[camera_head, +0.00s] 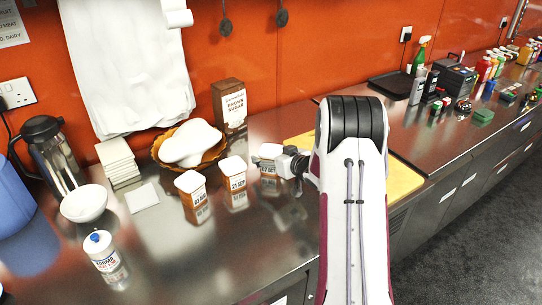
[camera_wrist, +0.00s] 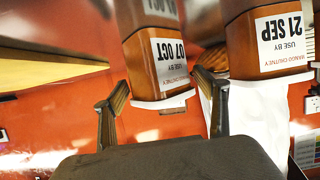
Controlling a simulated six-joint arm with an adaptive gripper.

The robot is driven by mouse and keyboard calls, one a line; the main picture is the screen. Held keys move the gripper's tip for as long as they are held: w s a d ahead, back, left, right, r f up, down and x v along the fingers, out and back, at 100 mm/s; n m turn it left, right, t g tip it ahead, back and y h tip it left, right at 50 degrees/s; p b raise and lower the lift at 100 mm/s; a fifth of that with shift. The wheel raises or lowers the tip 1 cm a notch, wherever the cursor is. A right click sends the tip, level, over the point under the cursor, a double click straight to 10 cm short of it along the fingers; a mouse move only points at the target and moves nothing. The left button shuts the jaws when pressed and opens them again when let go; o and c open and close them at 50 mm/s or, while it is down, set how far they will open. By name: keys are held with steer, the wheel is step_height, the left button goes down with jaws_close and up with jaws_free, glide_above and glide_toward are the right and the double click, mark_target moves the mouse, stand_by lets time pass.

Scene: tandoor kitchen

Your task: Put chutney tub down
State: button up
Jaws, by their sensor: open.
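Three white-lidded tubs of orange-brown chutney stand in a row on the steel counter. The right tub (camera_head: 268,156), labelled 07 OCT, is beside my gripper (camera_head: 286,163). The middle tub (camera_head: 233,173) is labelled 21 SEP, and the left tub (camera_head: 191,185) stands nearer the front. In the wrist view, which is upside down, my gripper (camera_wrist: 163,84) is open, with the 07 OCT tub (camera_wrist: 154,52) upright between and just beyond its fingertips. The 21 SEP tub (camera_wrist: 268,40) is close beside one finger. Finger contact cannot be told.
A basket (camera_head: 213,155) with a white mound and a brown sugar box (camera_head: 229,104) stand behind the tubs. A yellow board (camera_head: 403,180) lies to the right, partly behind my arm. A white bowl (camera_head: 84,204) and a bottle (camera_head: 101,250) stand left. The front counter is clear.

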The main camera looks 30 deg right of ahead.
steer(key=v, duration=1.2)
steer(key=shift+r, duration=0.2)
stand_by(0.5)
steer(key=s+a+r+m+g+h, duration=0.1)
steer(key=s+a+r+g+h, duration=0.1)
steer(key=s+a+r, duration=0.4)
steer(key=s+a+r+g+h, duration=0.2)
steer(key=a+r, duration=0.2)
steer(key=r, duration=0.3)
steer(key=s+a+g+y, duration=0.2)
steer(key=s+a, duration=0.7)
steer(key=s, duration=0.4)
steer(key=s+a+n+g+y, duration=0.1)
steer(key=s+a+g+y, duration=0.1)
steer(key=s+a, duration=0.8)
steer(key=s, duration=0.2)
steer(key=shift+s, duration=0.4)
